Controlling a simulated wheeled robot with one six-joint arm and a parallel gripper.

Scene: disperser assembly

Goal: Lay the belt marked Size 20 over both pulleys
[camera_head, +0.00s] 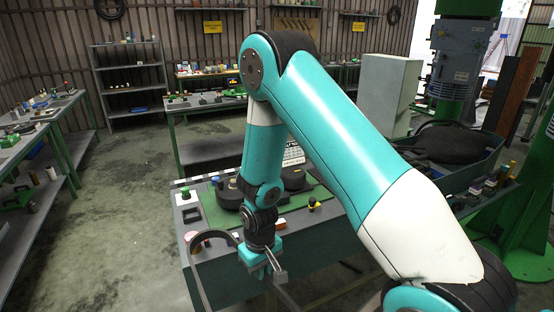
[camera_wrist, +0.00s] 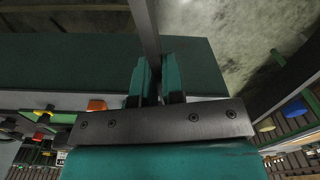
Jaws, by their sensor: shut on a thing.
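My gripper (camera_head: 266,262) hangs past the front edge of the work table, below and in front of the pulleys. It is shut on a dark belt (camera_head: 204,238), which bows up to the left of the gripper and hangs down past the table's front. In the wrist view the belt (camera_wrist: 147,24) shows as a dark strip running between the fingers (camera_wrist: 156,78). Its size mark cannot be read. Two dark round pulleys, a left one (camera_head: 229,196) and a right one (camera_head: 293,179), sit on the green mat; my arm partly hides the gap between them.
The work table (camera_head: 225,262) holds a blue-topped part (camera_head: 215,181) at the left and a yellow and black part (camera_head: 314,204) at the right. A grey cabinet (camera_head: 388,92) and a cluttered bench stand beyond. The floor left of the table is clear.

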